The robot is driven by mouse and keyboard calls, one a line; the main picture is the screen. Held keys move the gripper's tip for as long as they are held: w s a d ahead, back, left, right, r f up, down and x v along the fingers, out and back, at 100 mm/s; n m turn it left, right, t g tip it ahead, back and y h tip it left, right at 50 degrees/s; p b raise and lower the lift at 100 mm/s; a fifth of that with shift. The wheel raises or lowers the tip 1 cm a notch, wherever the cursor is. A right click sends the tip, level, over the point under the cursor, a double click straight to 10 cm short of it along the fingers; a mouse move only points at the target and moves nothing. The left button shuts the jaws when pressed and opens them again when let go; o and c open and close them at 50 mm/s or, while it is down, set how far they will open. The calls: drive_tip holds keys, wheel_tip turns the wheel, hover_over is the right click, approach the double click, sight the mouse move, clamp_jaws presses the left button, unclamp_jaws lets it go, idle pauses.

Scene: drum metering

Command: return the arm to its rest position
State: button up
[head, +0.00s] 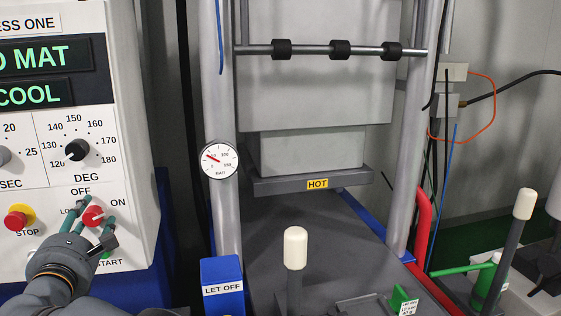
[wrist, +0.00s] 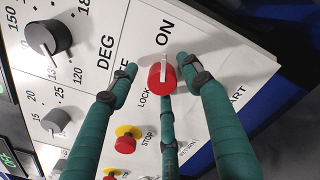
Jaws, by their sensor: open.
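My gripper (head: 91,225) is at the lower left of the head view, in front of the white control panel (head: 130,130). Its green fingers are spread open around the red rotary switch (head: 93,216), marked OFF, ON and LOCK. In the wrist view the fingers of my gripper (wrist: 160,85) reach toward the red switch (wrist: 161,79), with one on each side and one below it. The switch's white pointer is toward ON. I cannot tell whether any finger touches the switch.
A red stop button (head: 16,220) and a black DEG dial (head: 77,150) are close to my gripper. The press column with its pressure gauge (head: 219,160) stands to the right. A white-knobbed lever (head: 295,250) and a blue LET OFF block (head: 222,284) stand in front of the press.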

drive_tip(key=n+p, duration=0.1)
drive_tip(key=p, duration=0.1)
drive_tip(key=n+p, duration=0.2)
drive_tip(key=shift+r, duration=0.4)
drive_tip(key=n+p, duration=0.2)
drive_tip(key=shift+f+p, duration=0.2)
drive_tip(key=shift+p, duration=0.2)
drive_tip(key=shift+s+f+b, duration=0.3)
drive_tip(key=shift+s+b, duration=0.05)
drive_tip(key=shift+b, duration=0.1)
drive_tip(key=shift+s+d+r, duration=0.1)
drive_tip(key=shift+s+d, duration=0.05)
drive_tip(key=shift+s, duration=0.3)
